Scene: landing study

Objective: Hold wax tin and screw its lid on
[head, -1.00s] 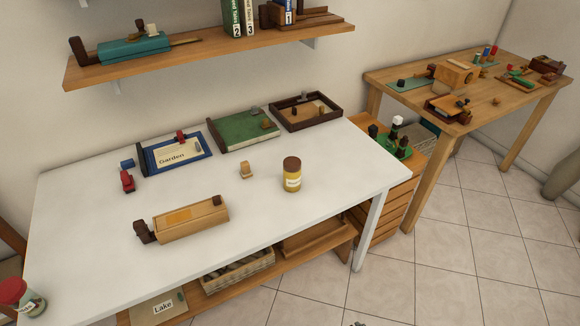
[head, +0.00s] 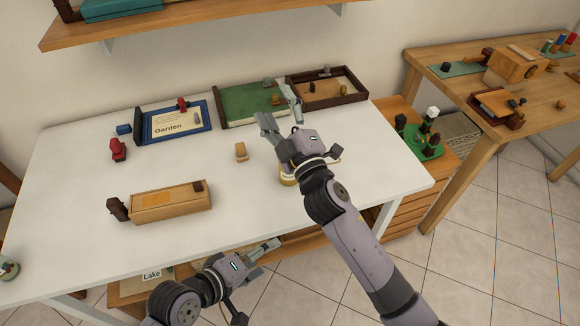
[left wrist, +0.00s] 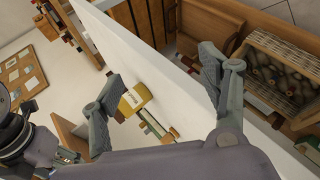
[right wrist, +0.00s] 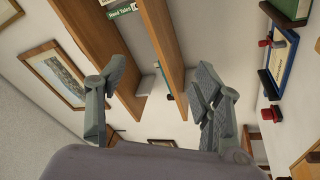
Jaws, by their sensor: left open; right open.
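The wax tin, a yellow jar with a pale label, stands on the white table. In the head view only its lower yellow part (head: 287,180) shows behind my right gripper; its brown top is hidden. Its yellow side also shows in the left wrist view (left wrist: 135,98). My right gripper (head: 277,106) is open above the table, its fingers pointing towards the back, with nothing between them. My left gripper (head: 272,246) is open and empty at the table's front edge, below and in front of the tin. I cannot make out a separate lid.
A wooden box (head: 170,202), a small wooden piece (head: 241,152), a blue Garden frame (head: 207,144), a green board (head: 232,109) and a dark-rimmed tray (head: 363,95) are on the table. A shelf (head: 190,28) hangs above. The table's front left is largely clear.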

